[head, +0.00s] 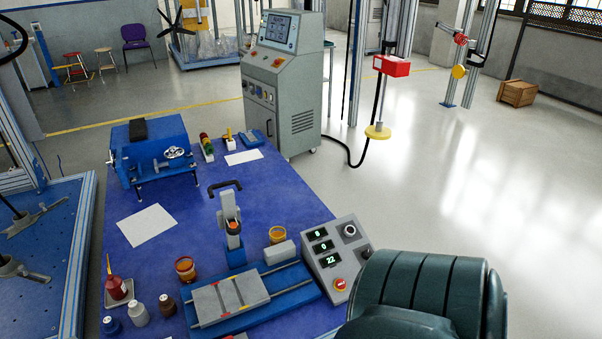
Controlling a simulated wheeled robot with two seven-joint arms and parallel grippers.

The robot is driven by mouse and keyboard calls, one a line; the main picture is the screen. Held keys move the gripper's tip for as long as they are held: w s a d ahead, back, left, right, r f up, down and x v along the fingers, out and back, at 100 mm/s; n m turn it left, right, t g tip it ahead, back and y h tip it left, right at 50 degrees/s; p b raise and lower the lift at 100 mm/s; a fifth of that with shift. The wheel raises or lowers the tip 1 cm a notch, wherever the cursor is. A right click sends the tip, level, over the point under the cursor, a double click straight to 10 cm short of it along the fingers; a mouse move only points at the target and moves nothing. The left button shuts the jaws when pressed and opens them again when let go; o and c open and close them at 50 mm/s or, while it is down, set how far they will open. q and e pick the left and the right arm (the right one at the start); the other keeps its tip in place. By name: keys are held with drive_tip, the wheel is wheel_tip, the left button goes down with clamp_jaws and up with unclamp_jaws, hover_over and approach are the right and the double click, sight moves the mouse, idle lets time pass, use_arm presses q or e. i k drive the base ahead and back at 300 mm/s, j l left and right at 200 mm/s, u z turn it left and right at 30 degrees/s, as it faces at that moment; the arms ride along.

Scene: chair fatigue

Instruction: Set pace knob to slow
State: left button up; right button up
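A grey control box (326,262) stands at the right edge of the blue-topped table. A round black knob (350,231) sits at the top right of this face. I cannot read its markings or tell which setting it points to, nor confirm that it is the pace knob. A red button (340,284) is low on the same face. A smaller dark part (366,254) shows at the box's right edge. Neither of my grippers is in view.
A blue fixture with a grey plate (231,299) lies left of the box. Amber jars, bottles and paper share the blue table (190,222). A grey console cabinet (285,85) stands behind.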

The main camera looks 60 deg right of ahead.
sight(366, 254)
drive_tip(key=z, duration=2.25)
drive_tip(key=i+z, duration=0.15)
drive_tip(key=z, duration=0.15)
drive_tip(key=i+z, duration=0.1)
drive_tip(key=z, duration=0.2)
